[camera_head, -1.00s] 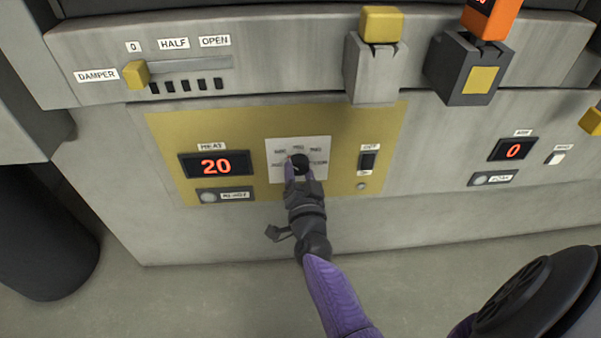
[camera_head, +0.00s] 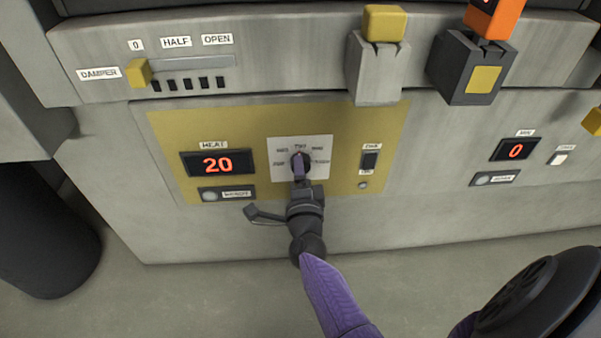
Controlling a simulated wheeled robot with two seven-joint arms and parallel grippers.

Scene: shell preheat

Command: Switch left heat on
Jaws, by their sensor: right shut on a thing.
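The yellow control panel (camera_head: 200,130) carries a HEAT display (camera_head: 217,164) reading 20 in red. A black rotary knob (camera_head: 300,158) sits on a white dial plate (camera_head: 318,144) with several small labels, too blurred to read surely. My right gripper (camera_head: 299,163) comes up from below and is shut on the knob, its fingers covering part of it. A black rocker switch (camera_head: 370,160) with small labels above and below is to the right of the dial, apart from the gripper. My left gripper is not in view.
Above is a damper slider with a yellow knob (camera_head: 138,72). A grey bracket with a yellow top (camera_head: 384,24) and a dark holder (camera_head: 466,68) stick out above the panel. A second display (camera_head: 515,151) reads 0 at right. Open floor lies below.

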